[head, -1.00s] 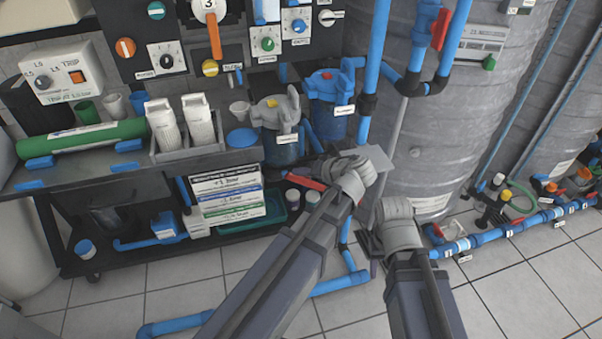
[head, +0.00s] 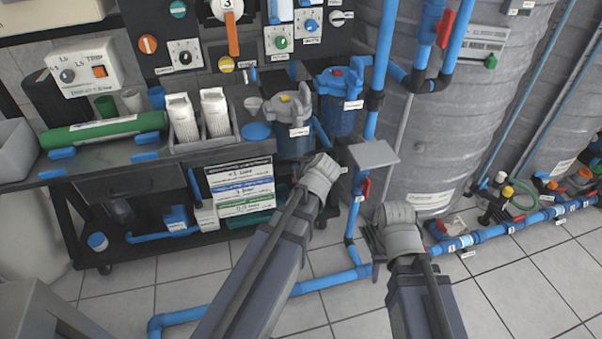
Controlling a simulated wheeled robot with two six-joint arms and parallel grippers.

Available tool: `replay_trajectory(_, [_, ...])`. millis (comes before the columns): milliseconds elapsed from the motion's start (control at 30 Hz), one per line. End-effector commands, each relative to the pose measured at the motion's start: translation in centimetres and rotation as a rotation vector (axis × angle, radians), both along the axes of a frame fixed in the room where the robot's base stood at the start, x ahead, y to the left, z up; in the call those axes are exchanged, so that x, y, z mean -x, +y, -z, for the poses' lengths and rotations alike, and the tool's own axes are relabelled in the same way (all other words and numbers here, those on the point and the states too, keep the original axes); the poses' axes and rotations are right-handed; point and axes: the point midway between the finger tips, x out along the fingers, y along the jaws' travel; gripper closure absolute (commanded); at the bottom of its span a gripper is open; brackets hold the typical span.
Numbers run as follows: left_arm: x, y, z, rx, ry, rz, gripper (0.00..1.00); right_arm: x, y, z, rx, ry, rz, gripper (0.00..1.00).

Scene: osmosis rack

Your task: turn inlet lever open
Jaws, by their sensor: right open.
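A red lever (head: 365,187) shows on the thin vertical blue pipe just below a small grey plate (head: 374,154). It looks roughly upright, along the pipe; no label is readable on it. My right gripper (head: 372,246) is open and empty, below the lever and apart from it, beside the lower pipe; its own wrist partly covers it. My left arm comes up left of the lever, with its wrist in front of the cart's right end. The left fingers are hidden behind that wrist.
The cart (head: 130,172) with filter housings fills the left. A large grey tank (head: 440,120) stands behind my right arm. Another red-handled valve (head: 446,28) is high on the pipe. Blue floor pipes (head: 335,283) cross the tiles. Tiled floor is clear at lower right.

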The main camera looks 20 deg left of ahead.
Motion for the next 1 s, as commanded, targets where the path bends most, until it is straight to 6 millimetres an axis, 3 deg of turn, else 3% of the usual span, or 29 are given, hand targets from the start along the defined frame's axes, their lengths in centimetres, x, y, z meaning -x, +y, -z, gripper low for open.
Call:
replay_trajectory(667, [0.1,0.1,0.0,-0.002,0.001,-0.001,1.00,0.0,0.0,0.0,0.000,0.000,0.000,0.50])
replay_trajectory(1000, [0.0,0.8,-2.6,-0.002,0.002,0.000,1.00,0.0,0.1,-2.6,-0.003,0.001,0.001,0.50])
